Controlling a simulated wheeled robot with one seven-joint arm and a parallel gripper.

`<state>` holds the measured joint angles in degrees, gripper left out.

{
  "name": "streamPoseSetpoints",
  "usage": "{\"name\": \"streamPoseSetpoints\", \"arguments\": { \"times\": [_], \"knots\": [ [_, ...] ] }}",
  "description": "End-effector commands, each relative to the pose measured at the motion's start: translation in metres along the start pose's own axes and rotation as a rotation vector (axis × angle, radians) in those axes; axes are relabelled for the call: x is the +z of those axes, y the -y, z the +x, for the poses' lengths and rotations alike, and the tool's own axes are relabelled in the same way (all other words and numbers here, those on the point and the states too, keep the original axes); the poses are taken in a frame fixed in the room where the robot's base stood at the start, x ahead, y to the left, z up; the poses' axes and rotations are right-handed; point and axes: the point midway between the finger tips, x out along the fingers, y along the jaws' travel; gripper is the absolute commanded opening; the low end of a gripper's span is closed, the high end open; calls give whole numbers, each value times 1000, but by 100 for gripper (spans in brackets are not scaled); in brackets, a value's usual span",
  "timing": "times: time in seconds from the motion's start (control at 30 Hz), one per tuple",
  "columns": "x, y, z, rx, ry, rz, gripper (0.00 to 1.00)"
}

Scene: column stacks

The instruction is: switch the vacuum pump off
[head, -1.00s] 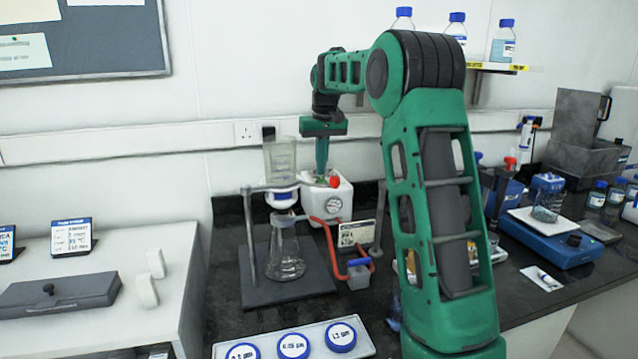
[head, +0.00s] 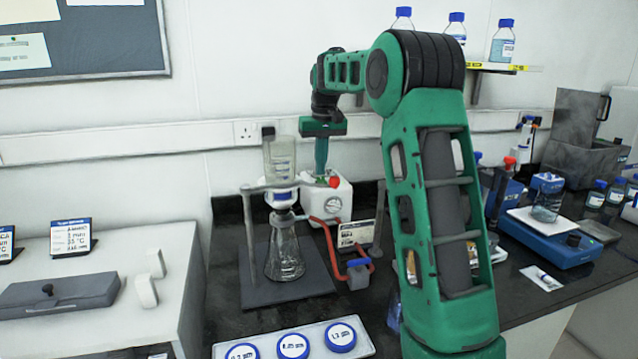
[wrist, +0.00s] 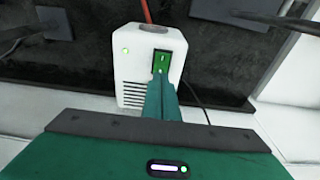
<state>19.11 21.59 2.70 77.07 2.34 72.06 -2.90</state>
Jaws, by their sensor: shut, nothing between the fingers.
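The vacuum pump (head: 341,202) is a white box with a round gauge, at the back of the dark bench against the wall. In the wrist view the pump (wrist: 133,68) shows vents, a lit green lamp (wrist: 125,51) and a green rocker switch (wrist: 162,60) in a dark frame. My gripper (wrist: 160,76) is shut and empty, its fingertips at the lower end of the switch. I cannot tell whether they touch it. In the head view my gripper (head: 321,178) points straight down over the pump's top.
A filter funnel on a flask (head: 284,258) and its stand (head: 250,240) are left of the pump. A red hose (head: 328,240) runs from the pump to a small blue-topped trap (head: 358,275). A tray with blue-lidded dishes (head: 293,346) lies in front.

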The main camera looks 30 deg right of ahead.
Motion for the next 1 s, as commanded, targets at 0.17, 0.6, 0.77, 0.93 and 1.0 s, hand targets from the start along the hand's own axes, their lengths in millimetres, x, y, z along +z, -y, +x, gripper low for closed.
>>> {"name": "streamPoseSetpoints", "arguments": {
  "times": [0.17,0.6,0.77,0.93,1.0],
  "knots": [
    [0,0,1,0,0,0,0],
    [1,0,7,0,0,-1,0],
    [1,0,9,0,1,-1,0],
    [2,1,11,0,1,-1,0],
    [2,1,12,0,1,-1,0]
  ]
}}
